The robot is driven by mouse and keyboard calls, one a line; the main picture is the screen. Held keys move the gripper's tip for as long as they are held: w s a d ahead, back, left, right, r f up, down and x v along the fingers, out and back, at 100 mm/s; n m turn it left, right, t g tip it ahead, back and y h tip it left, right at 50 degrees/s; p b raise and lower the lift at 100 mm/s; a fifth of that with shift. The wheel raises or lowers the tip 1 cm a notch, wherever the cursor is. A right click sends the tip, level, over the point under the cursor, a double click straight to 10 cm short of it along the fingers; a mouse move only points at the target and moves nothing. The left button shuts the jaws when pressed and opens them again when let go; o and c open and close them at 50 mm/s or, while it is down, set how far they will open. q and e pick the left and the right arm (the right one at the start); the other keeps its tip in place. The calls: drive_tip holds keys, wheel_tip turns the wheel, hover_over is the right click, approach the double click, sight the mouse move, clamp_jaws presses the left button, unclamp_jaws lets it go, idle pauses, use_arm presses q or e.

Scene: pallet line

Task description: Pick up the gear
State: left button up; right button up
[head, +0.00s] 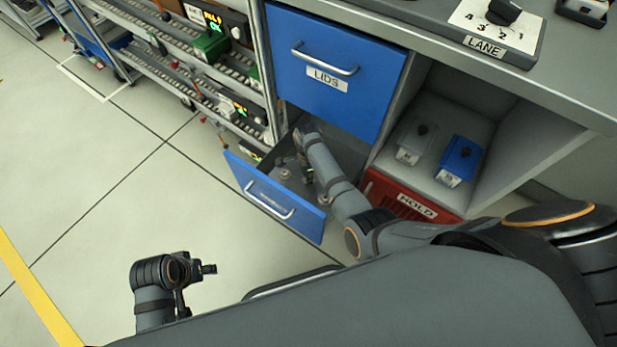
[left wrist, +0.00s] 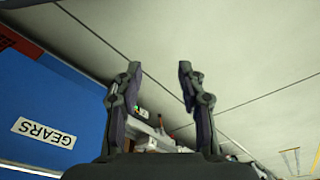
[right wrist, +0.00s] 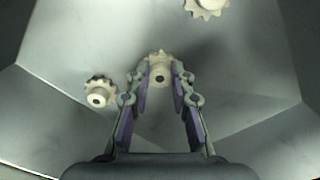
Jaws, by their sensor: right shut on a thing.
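The right wrist view looks down into a grey-walled drawer holding cream toothed gears. My right gripper (right wrist: 160,85) is shut on one gear (right wrist: 160,67), which sits between its fingertips. A second gear (right wrist: 99,92) lies to the left, apart from the fingers. A third gear (right wrist: 206,8) lies at the top right. In the head view my right arm reaches down into the open lower drawer (head: 272,200), and the held gear is hidden there. My left gripper (head: 208,269) is out over the floor; in the left wrist view its fingers (left wrist: 186,75) are apart and empty.
A shut blue drawer marked LIDS (head: 335,60) is above the open one. A red HOLD bin (head: 405,198) and a shelf with a blue box (head: 461,158) and a grey box (head: 412,145) are to the right. A roller rack (head: 180,60) stands left. Floor at left is clear.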

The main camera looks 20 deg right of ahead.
drive_tip(key=shift+r, duration=0.4)
wheel_tip(320, 180, up, 3)
drive_tip(key=shift+p, duration=1)
wheel_tip(320, 180, up, 8)
drive_tip(key=p, duration=0.3)
use_arm(q)
drive_tip(key=s+a+f+p, duration=0.2)
drive_tip(key=s+a+f, duration=0.1)
drive_tip(key=f, duration=0.6)
drive_tip(key=s+a+f+y+p, duration=0.1)
drive_tip(key=s+f, duration=0.3)
drive_tip(key=f, duration=0.6)
drive_tip(key=shift+s+a+p, duration=0.35)
drive_tip(key=shift+a+p, duration=0.35)
drive_tip(key=shift+a, duration=0.2)
use_arm(e)
drive_tip(key=s+d, duration=1.1)
drive_tip(key=s, duration=0.3)
drive_tip(key=shift+s+d, duration=0.1)
drive_tip(key=shift+s, duration=0.1)
